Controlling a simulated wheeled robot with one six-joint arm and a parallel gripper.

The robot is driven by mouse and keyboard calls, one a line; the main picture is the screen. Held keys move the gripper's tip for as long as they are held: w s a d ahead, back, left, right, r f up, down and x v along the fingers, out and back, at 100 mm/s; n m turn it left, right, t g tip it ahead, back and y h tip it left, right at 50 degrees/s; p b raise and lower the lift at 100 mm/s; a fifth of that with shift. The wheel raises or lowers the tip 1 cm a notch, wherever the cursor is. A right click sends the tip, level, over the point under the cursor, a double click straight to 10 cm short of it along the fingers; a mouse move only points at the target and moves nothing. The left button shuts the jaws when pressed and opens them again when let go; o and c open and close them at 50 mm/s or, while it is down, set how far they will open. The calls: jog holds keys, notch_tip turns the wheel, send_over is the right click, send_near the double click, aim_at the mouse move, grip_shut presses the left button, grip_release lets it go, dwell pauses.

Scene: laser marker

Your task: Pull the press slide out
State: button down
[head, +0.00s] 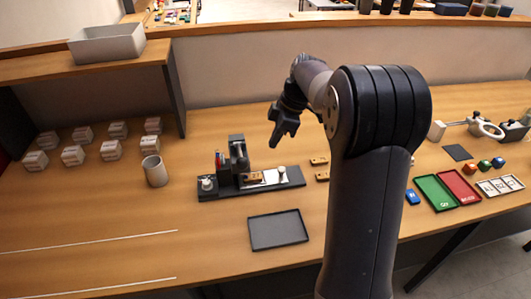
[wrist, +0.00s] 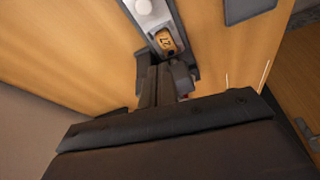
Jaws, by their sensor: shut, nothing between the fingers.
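The press (head: 236,160) is a dark upright machine on a long dark base (head: 222,191) on the wooden table. A wooden tag (head: 253,177) sits on the slide beside the press column. The wrist view shows the tag (wrist: 165,41) with dark numerals, and the white knob (wrist: 144,7) at the top edge. My gripper (head: 273,144) is shut and empty, above and behind the slide, apart from the knob. It also shows in the wrist view (wrist: 160,84).
A dark empty tray (head: 278,230) lies in front of the press. Two wooden tags (head: 319,160) lie to its right. A light cup (head: 154,171) stands to its left, beyond it several white blocks (head: 73,155). Green (head: 436,193) and red trays (head: 460,186) are at right.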

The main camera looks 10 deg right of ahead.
jog(key=p, duration=0.1)
send_over(272, 175)
jog(key=a, duration=0.3)
notch_tip(272, 175, down, 9)
jog(key=shift+w+d+r, duration=0.1)
jog(key=d, duration=0.1)
jog(key=d+f+p, duration=0.1)
jog(key=d, duration=0.1)
jog(key=shift+s, duration=0.2)
jog(key=shift+d+f, duration=0.15)
jog(key=shift+d, duration=0.25)
jog(key=shift+d+f, duration=0.1)
jog(key=shift+d, duration=0.25)
jog(key=d+b, duration=0.2)
jog(key=d, duration=0.4)
jog(key=shift+d, duration=0.15)
